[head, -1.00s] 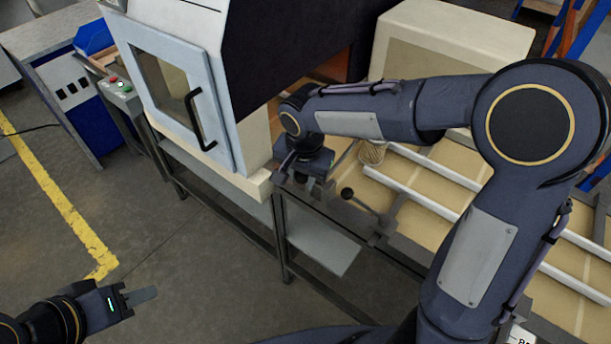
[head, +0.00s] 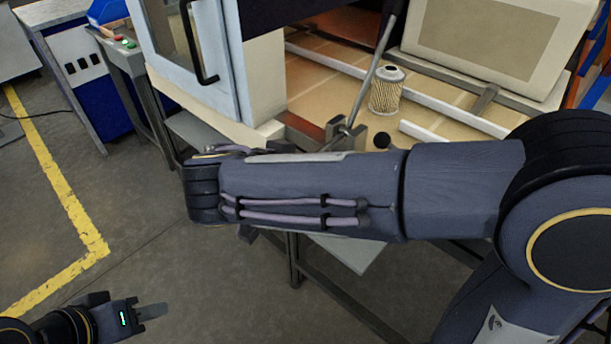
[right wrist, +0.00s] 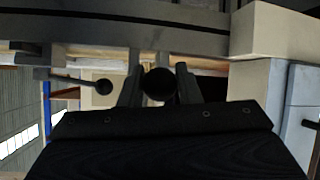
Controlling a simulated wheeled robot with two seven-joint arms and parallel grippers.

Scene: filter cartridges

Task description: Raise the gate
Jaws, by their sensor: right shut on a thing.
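A grey rod (head: 368,90) slants up from a bracket (head: 338,128) at the conveyor's near edge; I cannot tell if it is the gate itself. A black ball knob (head: 382,140) shows just right of the bracket. My right gripper (right wrist: 158,72) is shut on a black round knob (right wrist: 158,88) in the right wrist view; a second black knob (right wrist: 104,87) on a thin stem is apart to its left. In the head view my right forearm hides that gripper. My left gripper (head: 150,312) hangs low at the lower left, away from everything; its jaw gap is unclear.
A pleated filter cartridge (head: 386,92) stands upright on the tan conveyor (head: 325,88) behind the rod. White rails (head: 345,65) run along the conveyor. A white machine with a handled door (head: 185,45) stands left of it. The floor at the left is clear.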

